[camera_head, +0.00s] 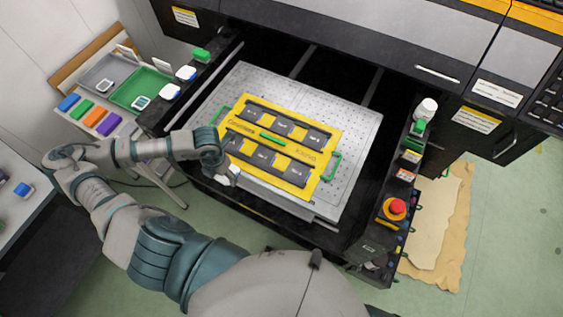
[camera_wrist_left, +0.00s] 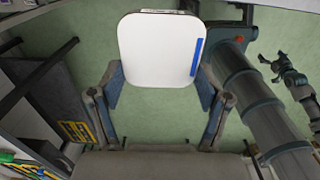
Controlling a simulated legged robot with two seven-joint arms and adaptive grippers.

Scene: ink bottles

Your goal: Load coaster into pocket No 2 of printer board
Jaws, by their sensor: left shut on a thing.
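The yellow printer board (camera_head: 236,131) lies on a perforated metal plate in the open printer drawer. It has two rows of dark pockets and green handles at its ends; the pocket numbers are too small to read. My left gripper (camera_wrist_left: 160,92) is shut on a white square coaster (camera_wrist_left: 158,50) with rounded corners and a blue strip near its right edge. In the head view the left gripper (camera_head: 226,172) is over the board's left front edge, and the coaster is mostly hidden there. My right gripper (camera_wrist_left: 275,66) shows small in the left wrist view, its jaws unclear.
A side table at left holds a grey tray (camera_head: 101,82), a green tray (camera_head: 133,92) and several coloured blocks. The drawer's right rim carries a red button (camera_head: 395,208) and a white bottle (camera_head: 426,108). The printer body stands behind. A green bar (camera_head: 272,141) lies mid-board.

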